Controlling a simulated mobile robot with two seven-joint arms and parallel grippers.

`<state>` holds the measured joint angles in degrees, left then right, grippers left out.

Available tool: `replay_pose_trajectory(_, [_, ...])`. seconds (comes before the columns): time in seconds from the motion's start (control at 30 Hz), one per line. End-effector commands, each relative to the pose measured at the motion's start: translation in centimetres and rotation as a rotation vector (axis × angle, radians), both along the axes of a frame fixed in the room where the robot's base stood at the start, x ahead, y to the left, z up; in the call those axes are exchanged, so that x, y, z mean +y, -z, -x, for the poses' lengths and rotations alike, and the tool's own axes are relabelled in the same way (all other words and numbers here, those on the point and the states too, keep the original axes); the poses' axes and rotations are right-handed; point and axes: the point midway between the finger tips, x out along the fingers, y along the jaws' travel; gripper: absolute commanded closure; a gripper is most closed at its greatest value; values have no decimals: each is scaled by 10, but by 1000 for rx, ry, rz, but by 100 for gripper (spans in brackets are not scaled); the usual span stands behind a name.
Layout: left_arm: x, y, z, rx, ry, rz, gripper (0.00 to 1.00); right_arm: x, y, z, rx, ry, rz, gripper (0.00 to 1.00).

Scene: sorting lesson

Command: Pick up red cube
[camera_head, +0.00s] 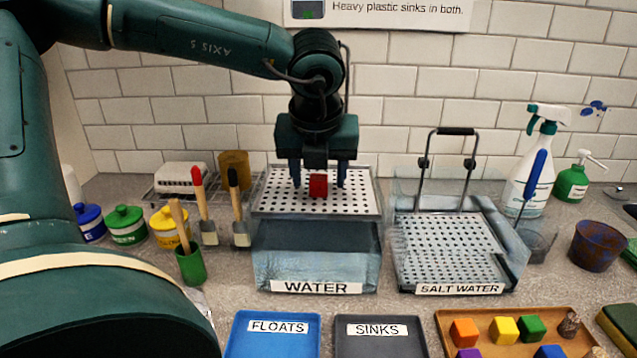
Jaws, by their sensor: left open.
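The red cube (318,185) shows over the perforated metal tray of the water tank, at the tray's middle. My left gripper (317,180) points down over that tray, its two dark fingers apart on either side of the cube. The gripper is open. Whether the fingers touch the cube cannot be told from this view. The water tank (290,262) is clear, with a "WATER" label on its front. My right gripper does not show.
The salt water tank (512,262) with a raised handle stands to the right. A blue floats tray (243,340), a grey sinks tray (380,345) and a wooden tray (442,320) of coloured blocks lie in front. Brushes, paint jars and spray bottles stand around.

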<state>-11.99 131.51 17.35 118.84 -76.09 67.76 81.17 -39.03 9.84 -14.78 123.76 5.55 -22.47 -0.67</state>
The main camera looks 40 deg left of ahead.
Motion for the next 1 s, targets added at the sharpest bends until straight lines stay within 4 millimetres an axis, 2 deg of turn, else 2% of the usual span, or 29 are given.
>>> replay_pose_trajectory(0.13, [0,0,0,0,0,0,48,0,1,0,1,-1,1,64])
replay_pose_trajectory(0.77, [0,-1,0,0,0,0,99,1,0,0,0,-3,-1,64])
replay_pose_trajectory(1.0, [0,-6,-1,-3,0,-1,99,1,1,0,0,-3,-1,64])
